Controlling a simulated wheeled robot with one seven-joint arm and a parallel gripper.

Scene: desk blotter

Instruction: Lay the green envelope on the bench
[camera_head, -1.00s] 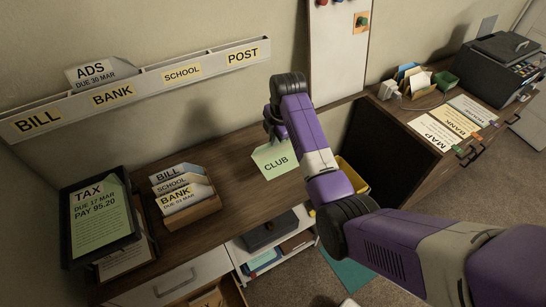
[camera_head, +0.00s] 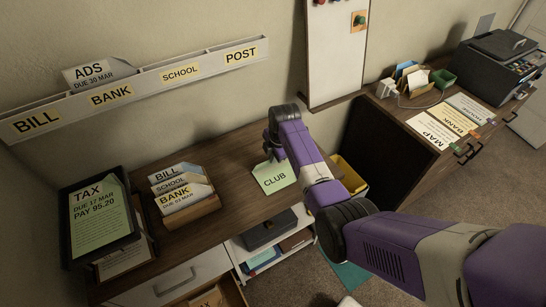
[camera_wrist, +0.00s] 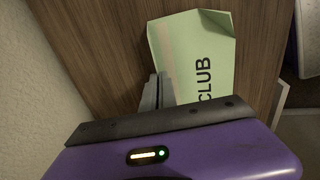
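The green envelope (camera_head: 273,178), marked CLUB, is over the brown wooden bench (camera_head: 236,190) at the bench's right part. It looks nearly flat and close to or on the wood; I cannot tell whether all of it touches. My gripper (camera_head: 269,153) is at its far edge. In the wrist view, the grey fingers of my gripper (camera_wrist: 160,84) are close together at the edge of the envelope (camera_wrist: 205,50) and look shut on it. My arm comes in from the right and hides a little of the envelope's surroundings.
A wooden holder with BILL, SCHOOL and BANK envelopes (camera_head: 182,193) stands left of the green envelope. A labelled wall rack (camera_head: 140,90) hangs above. Bare bench lies between the holder and the green envelope.

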